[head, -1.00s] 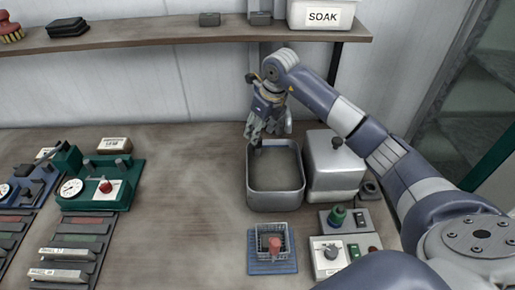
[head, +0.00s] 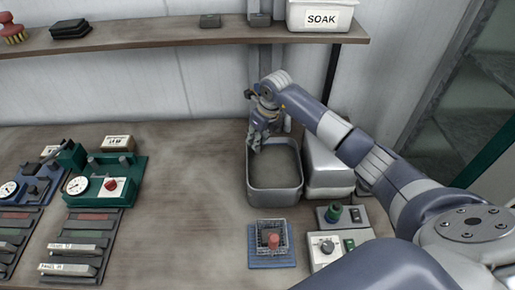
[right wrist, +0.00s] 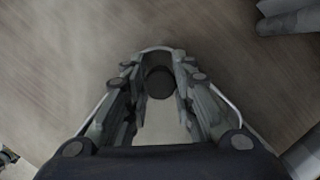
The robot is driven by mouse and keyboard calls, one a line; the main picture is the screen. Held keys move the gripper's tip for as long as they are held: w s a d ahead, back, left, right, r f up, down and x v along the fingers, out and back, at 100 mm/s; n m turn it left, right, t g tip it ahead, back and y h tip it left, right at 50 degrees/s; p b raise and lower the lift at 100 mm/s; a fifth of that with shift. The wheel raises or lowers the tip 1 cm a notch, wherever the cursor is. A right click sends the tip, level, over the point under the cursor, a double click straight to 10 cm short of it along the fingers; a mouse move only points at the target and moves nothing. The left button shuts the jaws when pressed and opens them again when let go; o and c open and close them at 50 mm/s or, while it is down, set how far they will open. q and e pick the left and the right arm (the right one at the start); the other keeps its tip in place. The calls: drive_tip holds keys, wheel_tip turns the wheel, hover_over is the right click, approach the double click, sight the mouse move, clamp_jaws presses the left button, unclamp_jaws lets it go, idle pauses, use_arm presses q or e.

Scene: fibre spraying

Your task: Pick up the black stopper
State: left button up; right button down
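The black stopper (right wrist: 159,83) shows in the right wrist view as a dark round end between the two fingers of my right gripper (right wrist: 160,72). The fingers flank it closely, with a narrow gap visible at its right side; firm contact cannot be made out. In the head view my right gripper (head: 258,142) points down at the back left corner of the grey metal basin (head: 275,197). The stopper is hard to separate from the dark fingertips there. My left gripper is not in view.
A lidded metal box (head: 328,178) stands right of the basin, partly behind my right arm. In front are a wire basket (head: 258,240) on a blue mat and a control box (head: 326,258). A green gauge device (head: 92,190) stands left. The table's middle is clear.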

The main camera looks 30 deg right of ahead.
drive_tip(key=shift+w+r+b, duration=0.1)
drive_tip(key=shift+r+b, duration=0.25)
drive_tip(key=shift+r, duration=0.2)
wheel_tip(320, 180, up, 8)
drive_tip(key=b, duration=0.3)
drive_tip(key=shift+f, duration=0.25)
drive_tip(key=shift+r, duration=0.75)
